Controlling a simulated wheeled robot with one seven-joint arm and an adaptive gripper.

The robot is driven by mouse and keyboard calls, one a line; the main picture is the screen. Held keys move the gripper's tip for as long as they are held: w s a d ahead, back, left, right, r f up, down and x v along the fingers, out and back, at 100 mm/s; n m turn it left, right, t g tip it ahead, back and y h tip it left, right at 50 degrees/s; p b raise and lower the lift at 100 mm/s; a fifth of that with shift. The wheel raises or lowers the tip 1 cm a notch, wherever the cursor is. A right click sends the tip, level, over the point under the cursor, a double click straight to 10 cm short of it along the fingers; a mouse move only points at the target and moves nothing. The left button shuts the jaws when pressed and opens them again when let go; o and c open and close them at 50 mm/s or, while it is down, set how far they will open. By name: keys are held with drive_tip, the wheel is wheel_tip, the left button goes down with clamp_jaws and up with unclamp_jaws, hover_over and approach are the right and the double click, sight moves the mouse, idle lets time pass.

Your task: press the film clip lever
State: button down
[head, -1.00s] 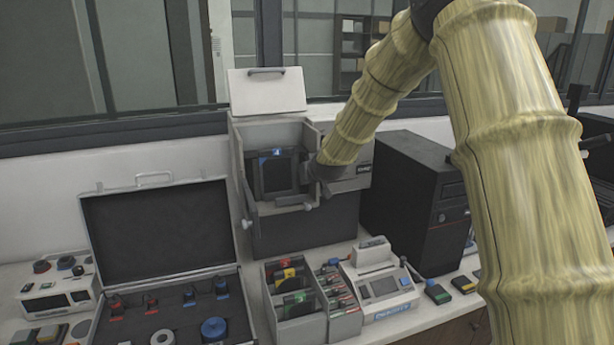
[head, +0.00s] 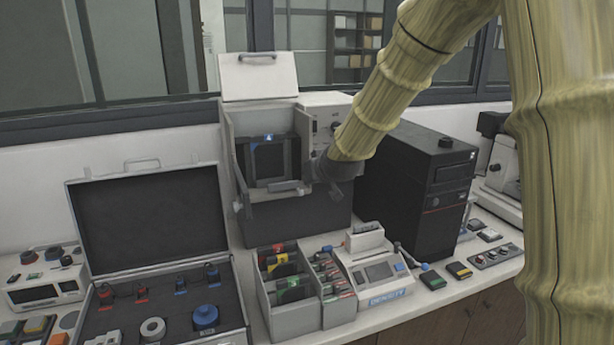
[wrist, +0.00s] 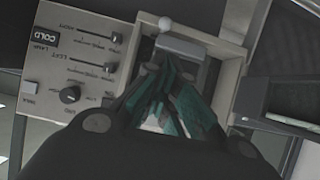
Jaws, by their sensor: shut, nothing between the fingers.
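The press (head: 228,160) stands open at the back of the bench, its white lid (head: 258,82) raised. A dark framed film with a blue tag (head: 270,160) sits upright inside. A grey bar (head: 290,187) crosses the front of the opening. In the wrist view a grey lever bar (wrist: 185,48) with a pale ball end (wrist: 165,24) lies just beyond my fingertips. I cannot tell whether they touch. My gripper (wrist: 170,75) is shut and empty, its greenish fingers over the opening. In the head view my gripper (head: 312,176) is mostly hidden by my wrist.
A panel with sliders and a knob (wrist: 75,70) is beside the opening in the wrist view. A black computer tower (head: 415,190) stands right of the press. An open case (head: 150,220), a film box (head: 290,315) and a density meter (head: 378,272) fill the front bench.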

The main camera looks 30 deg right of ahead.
idle(0.3)
wheel_tip(320, 180, down, 14)
drive_tip(key=s+n+t+y+b, duration=0.1)
drive_tip(key=n+b, duration=0.4)
drive_tip(key=n, duration=0.9)
drive_tip(key=s+n+t+y+b, duration=0.2)
drive_tip(key=n+t+b, duration=0.4)
drive_tip(key=n, duration=0.9)
drive_tip(key=shift+y, duration=0.6)
drive_tip(key=shift+w, duration=0.1)
drive_tip(key=p, duration=0.2)
approach(284, 189)
drive_tip(key=shift+w+a+f, duration=0.1)
drive_tip(key=shift+w+f, duration=0.35)
drive_tip(key=shift+w, duration=0.35)
drive_tip(key=shift+w+f, duration=0.4)
drive_tip(key=shift+w, duration=0.45)
drive_tip(key=shift+w+a+f, duration=0.1)
drive_tip(key=shift+w+f, duration=0.35)
drive_tip(key=shift+w, duration=0.35)
drive_tip(key=shift+a+r+p, duration=0.1)
drive_tip(key=shift+r+p, duration=0.15)
drive_tip(key=shift+p, duration=0.1)
